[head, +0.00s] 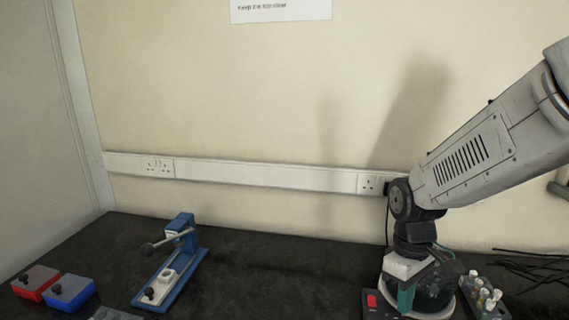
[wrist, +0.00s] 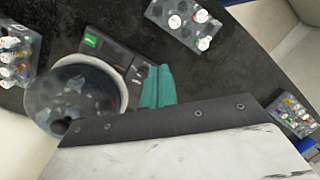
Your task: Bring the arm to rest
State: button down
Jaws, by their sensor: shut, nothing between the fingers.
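My arm reaches in from the right edge of the head view and bends down at the wrist. My gripper (head: 405,298) points down with its teal fingers together and nothing seen between them. The teal fingers also show in the wrist view (wrist: 157,88). They are in front of, or just above, a round device (head: 437,297) with a clear dome and a pale rim. In the wrist view the round device (wrist: 72,100) is just left of the fingers. I cannot tell whether they touch it. Part of the device is hidden behind my gripper in the head view.
A rack of vials (head: 485,298) stands right of the device, near dark cables (head: 540,268). A blue press-like stand (head: 178,270), a red box (head: 36,282) and a blue box (head: 70,291) are on the left. The dark bench between the stand and my gripper is clear.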

jog(key=s+d+r+m+t, duration=0.2)
jog(key=s+r+m, duration=0.5)
jog(key=s+r, duration=0.5)
jog(key=shift+s+d+r+t, duration=0.4)
jog(key=shift+s+t, duration=0.2)
jog(key=shift+s, duration=1.4)
